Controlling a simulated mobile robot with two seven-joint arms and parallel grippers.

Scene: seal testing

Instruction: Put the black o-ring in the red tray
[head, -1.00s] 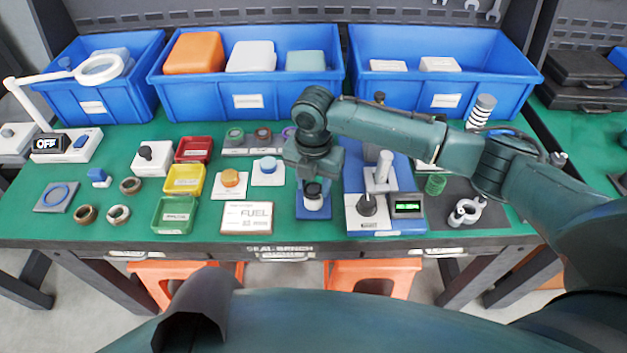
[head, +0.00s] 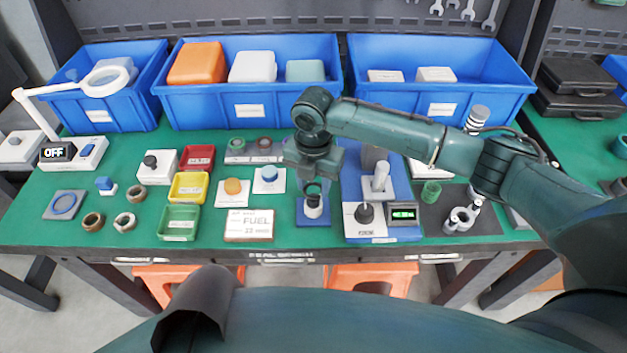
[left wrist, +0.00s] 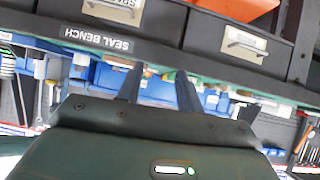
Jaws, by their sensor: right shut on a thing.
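The red tray (head: 209,163) is the rearmost of three small trays left of centre and looks empty. My right gripper (head: 314,178) points down over a small blue stand (head: 312,218) with a black-and-white post (head: 313,207). It is shut on a dark ring, which looks like the black o-ring (head: 313,188), just above the post top. The jaws partly hide the ring.
A yellow tray (head: 189,186) and a green tray (head: 179,223) stand in front of the red one. Blocks with orange and blue caps and a FUEL sign (head: 249,226) lie between the trays and the stand. A tester (head: 382,222) is close on the right. Blue bins line the back.

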